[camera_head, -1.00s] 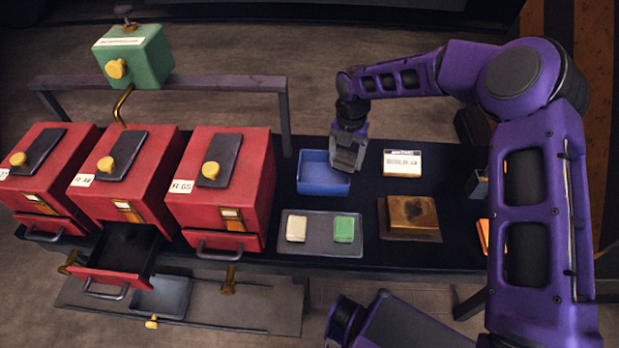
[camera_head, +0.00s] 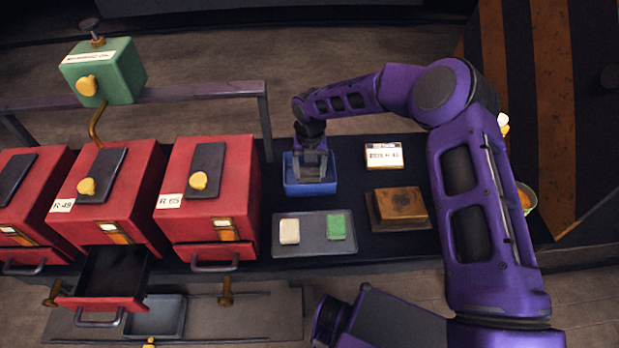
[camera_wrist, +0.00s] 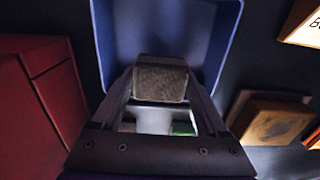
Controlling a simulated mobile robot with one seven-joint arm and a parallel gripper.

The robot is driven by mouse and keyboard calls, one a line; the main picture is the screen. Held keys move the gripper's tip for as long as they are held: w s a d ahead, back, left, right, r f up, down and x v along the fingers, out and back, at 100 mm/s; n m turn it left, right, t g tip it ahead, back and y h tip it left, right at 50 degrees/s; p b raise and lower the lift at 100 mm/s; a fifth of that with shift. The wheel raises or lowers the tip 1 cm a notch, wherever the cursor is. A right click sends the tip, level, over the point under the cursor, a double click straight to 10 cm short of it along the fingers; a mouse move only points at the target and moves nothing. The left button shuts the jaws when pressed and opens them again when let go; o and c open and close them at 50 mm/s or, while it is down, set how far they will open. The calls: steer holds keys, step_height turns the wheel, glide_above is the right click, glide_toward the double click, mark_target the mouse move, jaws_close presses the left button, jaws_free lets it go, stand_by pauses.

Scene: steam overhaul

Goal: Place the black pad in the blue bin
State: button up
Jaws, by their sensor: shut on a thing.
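My gripper (camera_head: 311,170) is over the blue bin (camera_head: 309,190), pointing down. In the wrist view my gripper (camera_wrist: 160,100) is shut on a dark grey-black pad (camera_wrist: 161,76). The pad sits between the fingertips and is seen against the inside of the blue bin (camera_wrist: 222,35). The head view hides the pad behind the fingers. I cannot tell whether the pad touches the bin floor.
A grey tray (camera_head: 313,246) with a cream block (camera_head: 289,231) and a green block (camera_head: 336,227) lies in front of the bin. A brown block (camera_head: 400,207) and a label card (camera_head: 383,155) are to the right. Red boxes (camera_head: 208,190) stand left; one drawer (camera_head: 105,285) is open.

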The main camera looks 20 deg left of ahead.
mark_target(310, 178)
steer(key=shift+f, duration=1.6)
steer(key=shift+f+b, duration=0.25)
steer(key=shift+b, duration=0.05)
steer(key=o, duration=1.5)
steer(key=shift+r, duration=0.1)
steer(key=shift+o, duration=0.2)
step_height(310, 178, up, 12)
steer(key=shift+r+p, duration=0.15)
steer(key=shift+p, duration=0.5)
